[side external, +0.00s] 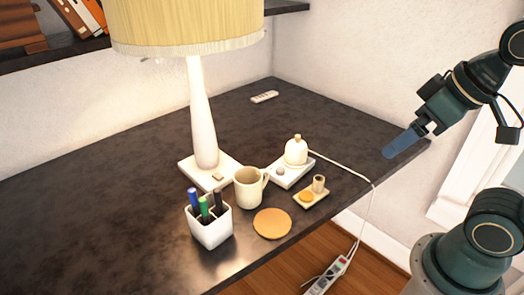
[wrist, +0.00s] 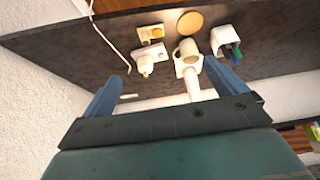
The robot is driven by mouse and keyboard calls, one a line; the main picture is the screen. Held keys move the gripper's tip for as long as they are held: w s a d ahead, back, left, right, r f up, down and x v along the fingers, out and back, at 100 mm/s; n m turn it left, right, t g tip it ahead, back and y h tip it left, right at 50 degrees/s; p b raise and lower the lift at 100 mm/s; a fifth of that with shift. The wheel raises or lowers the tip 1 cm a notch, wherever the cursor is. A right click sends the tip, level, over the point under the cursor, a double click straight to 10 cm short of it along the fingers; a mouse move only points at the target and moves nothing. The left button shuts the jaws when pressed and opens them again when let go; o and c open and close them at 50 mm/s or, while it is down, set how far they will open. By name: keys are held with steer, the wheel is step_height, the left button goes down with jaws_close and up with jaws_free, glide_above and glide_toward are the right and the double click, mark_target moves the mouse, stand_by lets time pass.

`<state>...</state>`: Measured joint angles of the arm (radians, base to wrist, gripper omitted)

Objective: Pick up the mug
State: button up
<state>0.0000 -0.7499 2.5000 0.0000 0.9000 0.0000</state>
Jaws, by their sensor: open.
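The mug (side external: 248,188) is cream-coloured and stands upright on the dark table (side external: 95,225), its handle to the right in the side view. It stands in front of the lamp's base, between the pen cup and a small white tray. In the wrist view the mug (wrist: 187,50) shows beyond my gripper. My gripper (side external: 402,144) is in the air near the table's right corner, well apart from the mug. In the wrist view my gripper's two blue fingers (wrist: 162,85) are spread wide with nothing between them.
A tall lamp (side external: 203,120) stands behind the mug. A white pen cup (side external: 210,225) and an orange coaster (side external: 272,223) are close to it. A white tray (side external: 291,173) holds a bottle-like object; a small tray (side external: 311,196) is nearby. A white cord (side external: 345,172) crosses the right edge.

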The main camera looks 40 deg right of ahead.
steer(key=n+g+y, duration=0.4)
steer(key=n+g, duration=0.1)
steer(key=n, duration=1.2)
glide_above(253, 170)
steer(key=s+d, duration=0.2)
step_height(253, 170, down, 16)
steer(key=shift+w+d+f+y, duration=0.15)
steer(key=shift+w+y, duration=0.15)
steer(key=shift+s+x, duration=0.2)
steer(key=shift+x, duration=4.15)
